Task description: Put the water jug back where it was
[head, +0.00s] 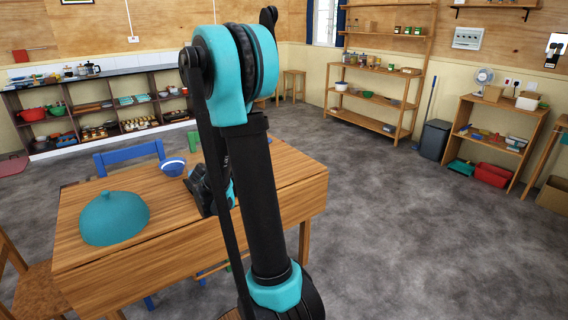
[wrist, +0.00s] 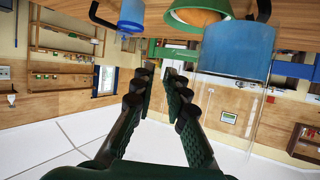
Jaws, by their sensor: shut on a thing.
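The water jug (wrist: 235,50) shows large at the right of the wrist view, which is upside down. It has a blue lower part and a clear upper part, and it looks upright at the tabletop. My gripper (wrist: 160,78) is shut on it beside its body; the dark fingers keep a narrow gap, and the exact contact is hard to see. In the head view my gripper (head: 203,190) is low over the wooden table (head: 170,235), largely behind my arm. I cannot make out the jug there.
A teal dome (head: 114,218) and a small blue-and-white bowl (head: 173,166) are on the table. In the wrist view, a blue mug-like vessel (wrist: 131,16) and a green bowl-like thing (wrist: 195,14) are close by. A blue chair (head: 128,153) stands behind the table.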

